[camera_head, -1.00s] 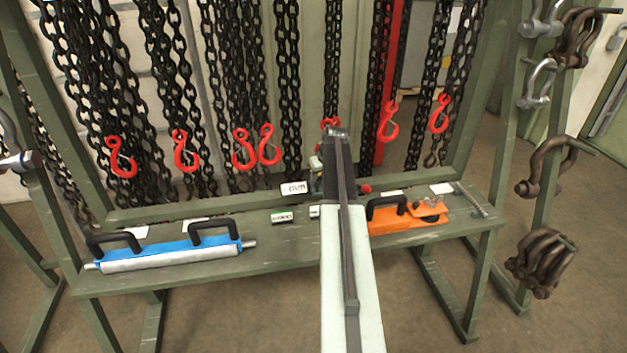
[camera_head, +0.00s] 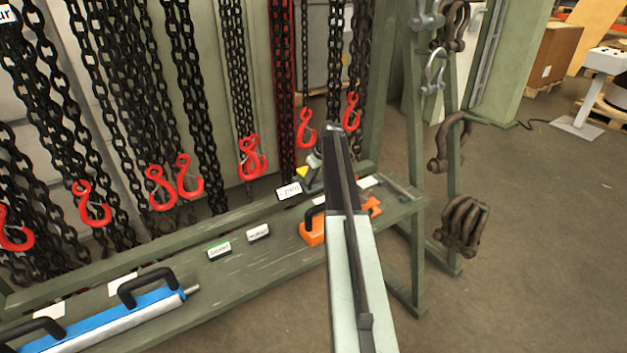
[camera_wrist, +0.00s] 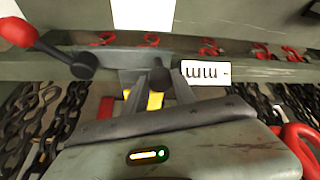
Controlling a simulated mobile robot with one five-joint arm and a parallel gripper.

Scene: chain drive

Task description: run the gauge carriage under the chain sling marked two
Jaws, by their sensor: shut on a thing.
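The gauge carriage (camera_head: 309,168) shows in part in the head view, just left of my arm. It has grey and yellow parts and a white "mm" label (camera_head: 289,191). In the wrist view the label (camera_wrist: 205,72) appears upside down. My gripper (camera_wrist: 156,88) is shut on the carriage around a dark knob and yellow part; the exact contact is partly hidden. Black chain slings with red hooks hang along the rack. The carriage is near a pair of red hooks (camera_head: 252,157) and another hook (camera_head: 306,128). No mark reading two is legible.
A blue tool with black handles (camera_head: 130,315) lies on the shelf at lower left. An orange tool (camera_head: 313,233) is partly behind my arm. Two small labelled blocks (camera_head: 219,251) sit between them. Shackles (camera_head: 462,225) hang on the right post. Open floor lies at right.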

